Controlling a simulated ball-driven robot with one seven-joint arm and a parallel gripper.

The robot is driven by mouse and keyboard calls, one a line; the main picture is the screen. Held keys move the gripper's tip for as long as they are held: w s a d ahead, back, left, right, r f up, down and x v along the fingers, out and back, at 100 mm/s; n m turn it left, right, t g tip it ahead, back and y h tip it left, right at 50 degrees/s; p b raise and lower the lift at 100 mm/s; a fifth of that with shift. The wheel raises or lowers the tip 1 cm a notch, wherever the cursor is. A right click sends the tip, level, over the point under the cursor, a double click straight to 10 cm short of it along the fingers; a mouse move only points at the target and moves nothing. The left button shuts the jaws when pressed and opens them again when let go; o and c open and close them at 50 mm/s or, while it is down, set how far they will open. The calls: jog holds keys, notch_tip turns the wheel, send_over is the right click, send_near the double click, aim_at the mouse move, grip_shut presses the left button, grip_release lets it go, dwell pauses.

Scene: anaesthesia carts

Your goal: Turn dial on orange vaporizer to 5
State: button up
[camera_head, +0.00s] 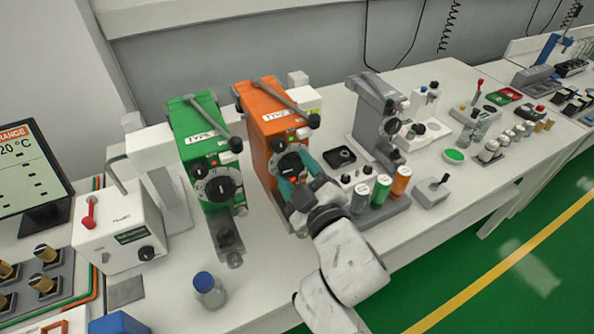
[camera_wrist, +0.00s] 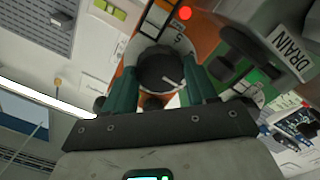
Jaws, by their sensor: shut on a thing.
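The orange vaporizer (camera_head: 268,122) stands on the white bench, right of the green vaporizer. Its black dial (camera_head: 291,162) is on the front face, partly hidden by my gripper in the head view. My gripper (camera_head: 297,174) has teal fingers that reach the dial from the front. In the wrist view the dial knob (camera_wrist: 160,70) sits between the two teal fingers of my gripper (camera_wrist: 162,84), and they are shut on it. A white mark shows on the knob, and a "5" on the pale ring around it. The dial's exact setting is hard to read.
The green vaporizer (camera_head: 203,150) is close on the left, with a bottle with a blue cap (camera_head: 208,289) in front. A grey vaporizer (camera_head: 377,115) stands to the right. Grey, green and orange canisters (camera_head: 381,189) sit close to my arm's right side.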

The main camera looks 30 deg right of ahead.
jog(key=o, duration=0.8)
jog(key=shift+s, duration=0.1)
jog(key=s+b, duration=0.1)
jog(key=s, duration=0.2)
jog(key=s+b, duration=0.1)
jog(key=s, duration=0.3)
jog(key=s+b, duration=0.1)
jog(key=s, duration=0.2)
jog(key=shift+s+a, duration=0.25)
jog(key=shift+s, duration=0.05)
